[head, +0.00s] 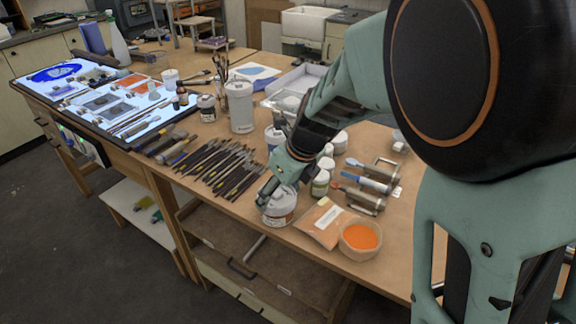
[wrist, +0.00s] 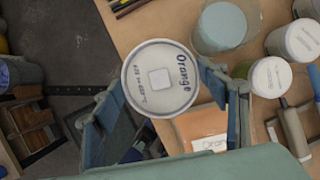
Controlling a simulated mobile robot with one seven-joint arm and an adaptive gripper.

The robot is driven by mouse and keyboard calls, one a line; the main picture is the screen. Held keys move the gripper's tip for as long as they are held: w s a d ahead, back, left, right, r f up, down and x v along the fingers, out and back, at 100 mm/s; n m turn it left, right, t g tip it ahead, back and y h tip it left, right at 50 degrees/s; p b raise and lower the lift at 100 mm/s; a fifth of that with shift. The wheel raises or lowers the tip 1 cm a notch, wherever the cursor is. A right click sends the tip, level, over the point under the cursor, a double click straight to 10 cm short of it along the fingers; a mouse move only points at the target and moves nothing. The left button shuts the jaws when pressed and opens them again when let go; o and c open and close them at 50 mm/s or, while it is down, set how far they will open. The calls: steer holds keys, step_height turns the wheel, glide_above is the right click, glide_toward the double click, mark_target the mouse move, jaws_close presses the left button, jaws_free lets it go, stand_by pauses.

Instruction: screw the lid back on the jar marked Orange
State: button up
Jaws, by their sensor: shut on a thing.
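The white round lid marked Orange (wrist: 160,79) faces the camera in the wrist view, with a small pale square at its middle. My gripper (wrist: 158,82) is shut on it, one finger on each side. In the head view my gripper (head: 277,188) points down at a white jar with an orange-toned label (head: 281,210) near the table's front edge. The lid is at the top of this jar, but my fingers partly cover it there. In the wrist view the lid hides the jar's body, so I cannot tell whether the lid is seated or how tight it is.
A bowl of orange powder (head: 360,236) and a paper packet (head: 320,222) lie right of the jar. Several brushes (head: 222,167) lie to its left. The front table edge (head: 250,226) is close.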

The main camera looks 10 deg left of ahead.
steer(key=shift+s+f+m+t+h+p, duration=0.25)
steer(key=shift+m+p, duration=0.8)
steer(key=shift+p, duration=1.05)
steer(key=shift+r+m+t+h+p, duration=0.1)
steer(key=shift+m+t+h+p, duration=0.2)
steer(key=shift+m+p, duration=1.3)
steer(key=shift+n+p, duration=0.25)
steer(key=shift+p, duration=0.3)
steer(key=shift+s+a+f+m+t+h, duration=0.15)
steer(key=shift+m+h, duration=0.2)
steer(key=shift+m, duration=0.3)
steer(key=shift+w+r+m+t+h, duration=0.1)
steer(key=shift+m+h, duration=0.2)
steer(key=shift+m, duration=0.35)
steer(key=shift+m+h, duration=0.4)
steer(key=shift+m, duration=0.6)
steer(key=o, duration=1.3)
steer(key=shift+o, duration=0.2)
steer(key=shift+r, duration=0.2)
steer(key=shift+r, duration=3)
